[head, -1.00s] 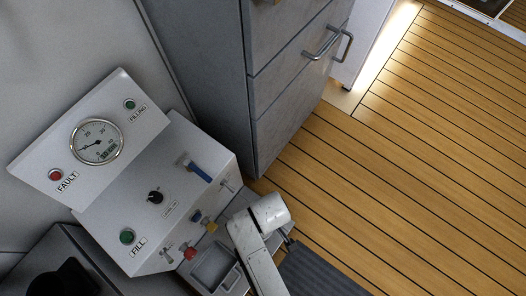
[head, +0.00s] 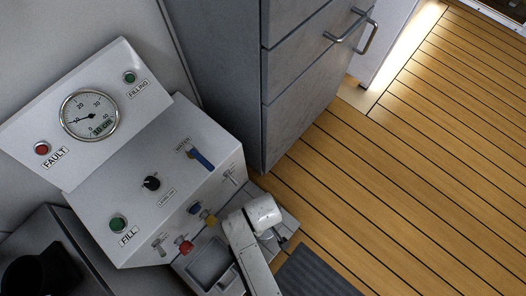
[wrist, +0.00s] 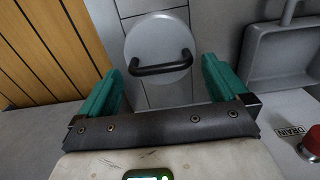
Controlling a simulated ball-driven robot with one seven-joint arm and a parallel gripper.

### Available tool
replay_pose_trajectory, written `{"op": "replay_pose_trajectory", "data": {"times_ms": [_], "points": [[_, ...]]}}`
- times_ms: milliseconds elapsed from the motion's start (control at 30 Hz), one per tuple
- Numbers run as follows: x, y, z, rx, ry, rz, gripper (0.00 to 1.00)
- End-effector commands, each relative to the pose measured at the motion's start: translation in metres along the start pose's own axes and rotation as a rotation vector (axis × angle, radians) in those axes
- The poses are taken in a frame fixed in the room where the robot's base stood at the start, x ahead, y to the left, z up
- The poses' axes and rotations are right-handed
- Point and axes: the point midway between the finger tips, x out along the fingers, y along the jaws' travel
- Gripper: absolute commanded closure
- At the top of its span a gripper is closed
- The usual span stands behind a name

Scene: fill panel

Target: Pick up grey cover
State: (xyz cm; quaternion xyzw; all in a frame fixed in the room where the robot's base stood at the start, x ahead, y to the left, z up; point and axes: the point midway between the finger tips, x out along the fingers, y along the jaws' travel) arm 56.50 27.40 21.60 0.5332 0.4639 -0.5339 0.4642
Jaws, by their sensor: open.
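The grey cover (wrist: 160,32) is a round light-grey disc with a black bar handle (wrist: 162,68) in the wrist view, at the top centre. It lies on a grey tiled surface. My gripper (wrist: 160,78) is open, with its two green fingers spread on either side of the handle. The handle lies between the fingertips with clear room on both sides, and nothing is held. I cannot tell how far above the handle the fingers are. In the head view the cover cannot be made out, and my white arm hides part of the panel's lower ledge.
The fill panel (head: 150,190) has a gauge, knobs, buttons and a blue-handled valve (head: 201,160). A grey basin (wrist: 285,55) and a red knob (wrist: 313,145) beside a DRAIN label are close on the right. Grey drawers (head: 310,85) stand behind. Wooden floor (head: 420,180) is clear.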

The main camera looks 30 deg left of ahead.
Motion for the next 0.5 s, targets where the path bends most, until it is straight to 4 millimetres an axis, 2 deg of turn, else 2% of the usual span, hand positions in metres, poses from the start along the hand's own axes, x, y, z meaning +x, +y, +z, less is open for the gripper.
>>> {"op": "replay_pose_trajectory", "data": {"times_ms": [33,200,467,500], "points": [[0.013,0.000,-0.002,-0.001,0.000,0.000,0.00],[0.030,0.001,-0.002,-0.001,0.001,0.000,0.00],[0.030,0.001,-0.002,-0.001,0.001,0.001,0.00],[0.030,0.001,-0.002,-0.001,0.001,0.001,0.04]]}}
